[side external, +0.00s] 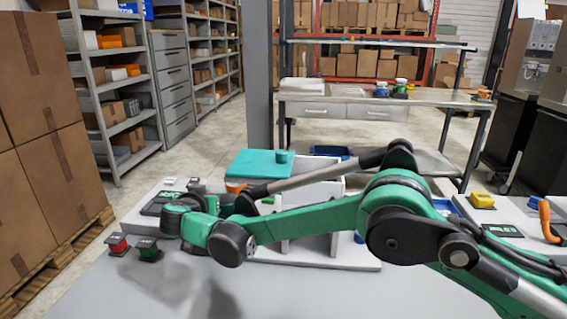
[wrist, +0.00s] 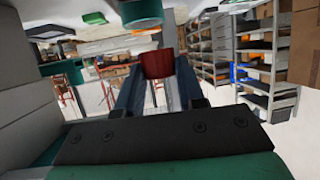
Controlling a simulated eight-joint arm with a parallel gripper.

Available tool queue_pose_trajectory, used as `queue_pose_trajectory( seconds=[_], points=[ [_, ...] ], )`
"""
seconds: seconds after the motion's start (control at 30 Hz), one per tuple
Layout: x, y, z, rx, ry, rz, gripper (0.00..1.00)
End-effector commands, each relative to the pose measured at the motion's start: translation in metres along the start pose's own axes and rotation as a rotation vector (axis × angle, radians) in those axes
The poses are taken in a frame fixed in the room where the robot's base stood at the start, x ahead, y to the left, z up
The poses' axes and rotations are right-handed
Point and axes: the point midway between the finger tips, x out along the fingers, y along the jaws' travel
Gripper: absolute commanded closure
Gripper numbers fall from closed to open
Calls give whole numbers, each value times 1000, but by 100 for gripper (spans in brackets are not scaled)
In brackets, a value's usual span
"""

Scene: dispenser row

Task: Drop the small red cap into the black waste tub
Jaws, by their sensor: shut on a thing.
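In the wrist view, my gripper (wrist: 157,80) is shut on the small red cap (wrist: 157,65). The cap sits between the tips of the two dark fingers, clear of any surface that I can see. In the side external view, the end of my arm is at the left of the work surface, but the fingers and the cap cannot be made out behind the green arm links. I cannot make out the black waste tub in either view.
A teal-lidded dispenser (side external: 255,164) stands behind my arm. A red block (side external: 118,243) and a green block (side external: 147,248) on dark bases stand at the front left. In the wrist view, a teal round part (wrist: 140,14) is near the fingertips. The front worktop (side external: 330,292) is clear.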

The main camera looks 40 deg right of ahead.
Motion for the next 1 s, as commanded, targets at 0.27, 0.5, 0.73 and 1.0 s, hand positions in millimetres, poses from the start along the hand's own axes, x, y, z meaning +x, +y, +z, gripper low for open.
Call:
queue_pose_trajectory(
  seconds=[0.27,0.5,0.73,1.0],
  points=[
    [0,0,0,0,0,0,30],
    [-6,-1,0,-1,0,-2,30],
    [-40,-1,0,-2,0,-3,30],
    [-57,0,0,0,1,-1,30]
  ],
)
